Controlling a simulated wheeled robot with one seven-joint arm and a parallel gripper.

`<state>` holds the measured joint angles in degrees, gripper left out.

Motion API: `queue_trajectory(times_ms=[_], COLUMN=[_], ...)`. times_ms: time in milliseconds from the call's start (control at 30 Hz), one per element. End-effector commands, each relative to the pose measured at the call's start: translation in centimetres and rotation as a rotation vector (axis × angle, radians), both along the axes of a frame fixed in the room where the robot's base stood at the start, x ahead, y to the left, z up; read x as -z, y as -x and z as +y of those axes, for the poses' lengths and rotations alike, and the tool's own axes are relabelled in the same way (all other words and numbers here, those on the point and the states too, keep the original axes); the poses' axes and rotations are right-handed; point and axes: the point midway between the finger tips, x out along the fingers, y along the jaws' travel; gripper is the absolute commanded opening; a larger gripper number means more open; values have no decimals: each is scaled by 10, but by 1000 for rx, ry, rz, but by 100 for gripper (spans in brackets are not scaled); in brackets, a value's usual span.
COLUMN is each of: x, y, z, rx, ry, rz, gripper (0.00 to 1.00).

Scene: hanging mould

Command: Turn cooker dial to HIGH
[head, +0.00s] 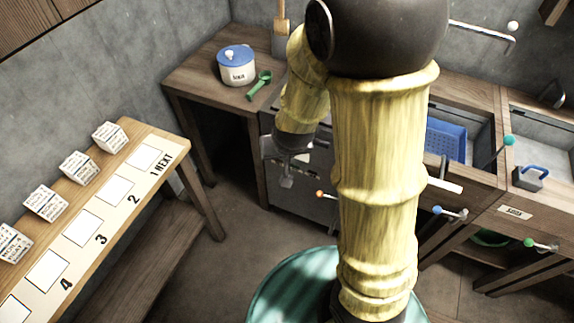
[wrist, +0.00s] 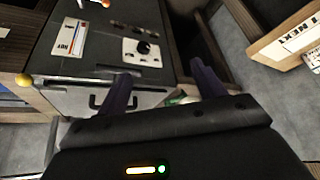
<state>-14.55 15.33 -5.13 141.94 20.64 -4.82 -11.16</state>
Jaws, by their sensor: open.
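The cooker (wrist: 75,102) shows in the wrist view as a dark metal box. On its panel is a round black dial (wrist: 143,47) on a white plate with small marks too blurred to read. My gripper (wrist: 161,72) is open and empty, with its two dark fingers apart. The dial appears between and beyond the fingertips, nearer the left one, with no contact visible. In the head view my gripper (head: 286,172) hangs in front of the cooker front (head: 305,200), and my arm hides much of the cooker; I cannot make out the dial there.
A bench with numbered cards (head: 80,228) is at left. A teal round surface (head: 275,295) lies below my arm. Coloured-ball levers (head: 445,211) stick out at right. Floor between bench and cooker is clear.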

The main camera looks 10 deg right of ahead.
Motion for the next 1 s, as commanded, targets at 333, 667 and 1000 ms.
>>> queue_trajectory(times_ms=[333, 667, 1000], x=[146, 244, 286], y=[-60, -78, -62], z=[26, 33, 45], rx=[39, 57, 63], ry=[222, 621, 1043], rz=[-236, -477, -700], gripper=[69, 69, 69])
